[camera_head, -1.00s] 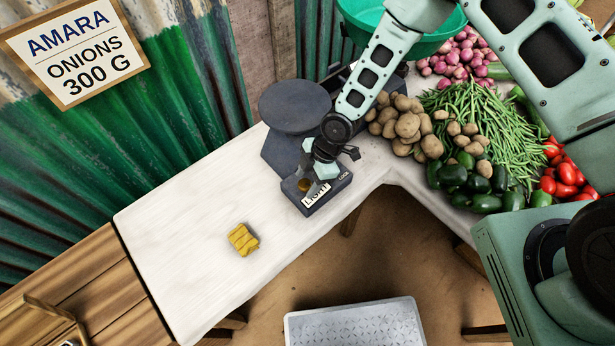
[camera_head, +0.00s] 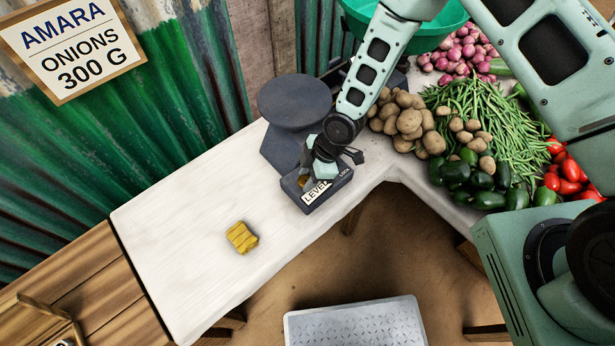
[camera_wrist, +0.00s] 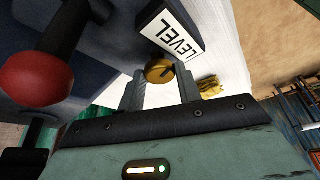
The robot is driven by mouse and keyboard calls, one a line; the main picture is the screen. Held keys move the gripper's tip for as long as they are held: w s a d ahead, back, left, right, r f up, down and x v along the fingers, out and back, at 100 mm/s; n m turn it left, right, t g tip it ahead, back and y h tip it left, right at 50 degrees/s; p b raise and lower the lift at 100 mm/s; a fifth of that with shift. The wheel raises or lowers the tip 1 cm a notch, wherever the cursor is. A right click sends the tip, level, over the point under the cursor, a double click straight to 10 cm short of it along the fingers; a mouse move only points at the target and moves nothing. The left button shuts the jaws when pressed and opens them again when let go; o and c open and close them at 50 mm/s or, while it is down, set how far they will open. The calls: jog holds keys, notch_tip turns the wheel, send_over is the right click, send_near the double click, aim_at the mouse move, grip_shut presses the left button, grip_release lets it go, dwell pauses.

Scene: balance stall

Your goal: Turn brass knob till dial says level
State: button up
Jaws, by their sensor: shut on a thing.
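The dark grey balance (camera_head: 293,105) stands on the white table, its round plate to the back left. Its front label (camera_head: 315,193) reads LEVEL, and the word also shows in the wrist view (camera_wrist: 172,35). The brass knob (camera_wrist: 160,71) sits just below that label in the wrist view, between the fingertips of my gripper (camera_wrist: 161,80). My gripper is shut on the knob. In the head view my gripper (camera_head: 316,172) is over the front of the balance and hides most of the knob.
A red ball-ended lever (camera_wrist: 36,80) is close to my gripper at the left of the wrist view. A yellow bundle (camera_head: 241,238) lies on the white table (camera_head: 180,220). Potatoes (camera_head: 408,122), beans and other vegetables crowd the right. The table's left part is mostly clear.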

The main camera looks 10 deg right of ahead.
jog(key=m+b, duration=0.1)
jog(key=m, duration=0.1)
jog(key=m+t+b, duration=0.1)
jog(key=b, duration=0.1)
jog(key=shift+s+f+m+t, duration=0.15)
jog(key=shift+m+t, duration=0.15)
jog(key=shift+m, duration=0.1)
jog(key=shift+m+t+b, duration=0.4)
jog(key=shift+m+b, duration=0.3)
jog(key=shift+m, duration=0.6)
jog(key=shift+r, duration=0.2)
jog(key=shift+a, duration=0.1)
jog(key=o, duration=1)
jog(key=shift+h, duration=0.3)
jog(key=shift+c, duration=0.2)
jog(key=b+v, duration=0.1)
jog(key=v, duration=1.6)
jog(key=shift+s+d, duration=0.15)
jog(key=shift+d, duration=0.1)
jog(key=shift+r, duration=0.1)
